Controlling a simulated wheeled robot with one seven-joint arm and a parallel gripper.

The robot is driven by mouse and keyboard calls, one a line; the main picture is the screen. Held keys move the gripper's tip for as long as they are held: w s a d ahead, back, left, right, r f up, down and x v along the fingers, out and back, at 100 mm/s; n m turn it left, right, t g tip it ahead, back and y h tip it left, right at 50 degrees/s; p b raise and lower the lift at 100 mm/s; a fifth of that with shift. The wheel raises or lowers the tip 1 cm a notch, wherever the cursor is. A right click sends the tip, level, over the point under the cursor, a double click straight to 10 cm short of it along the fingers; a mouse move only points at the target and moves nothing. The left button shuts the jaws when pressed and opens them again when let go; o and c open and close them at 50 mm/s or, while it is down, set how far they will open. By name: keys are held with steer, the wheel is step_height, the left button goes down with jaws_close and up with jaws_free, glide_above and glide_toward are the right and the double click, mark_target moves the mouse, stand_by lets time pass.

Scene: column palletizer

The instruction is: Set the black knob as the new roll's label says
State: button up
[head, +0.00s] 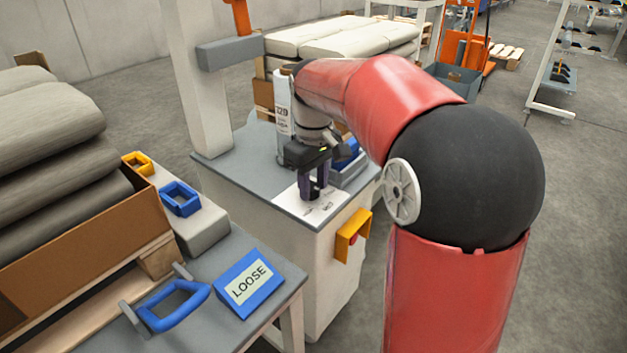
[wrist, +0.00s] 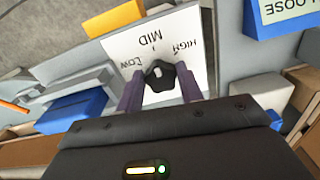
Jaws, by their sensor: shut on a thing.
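The black knob (wrist: 158,76) sits on a white dial plate (wrist: 118,48) marked LOW, MID and HIGH, seen upside down in the wrist view. My gripper (head: 315,190) reaches down over the plate, its purple fingers on both sides of the knob, shut on it. I cannot tell exactly which mark the knob points to. In the head view a white upright roll (head: 283,108) with a printed label stands behind my gripper. Its top line looks like "120"; the smaller print is unreadable and partly hidden by my arm.
A yellow box with a red button (head: 352,238) is on the cabinet's side (head: 318,262). A blue sign reading LOOSE (head: 249,283) and a blue-handled tool (head: 172,306) are on the near table.

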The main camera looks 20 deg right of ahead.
steer(key=m+p, duration=0.1)
steer(key=m, duration=0.2)
steer(key=m+p, duration=0.2)
steer(key=m, duration=0.1)
steer(key=shift+a+r, duration=0.15)
steer(key=shift+a, duration=0.05)
steer(key=m+p, duration=0.2)
steer(key=m, duration=0.3)
steer(key=shift+a, duration=0.1)
steer(key=shift+m, duration=0.4)
steer(key=o, duration=1)
step_height(320, 180, up, 8)
steer(key=shift+f+p, duration=0.2)
steer(key=shift+p, duration=0.6)
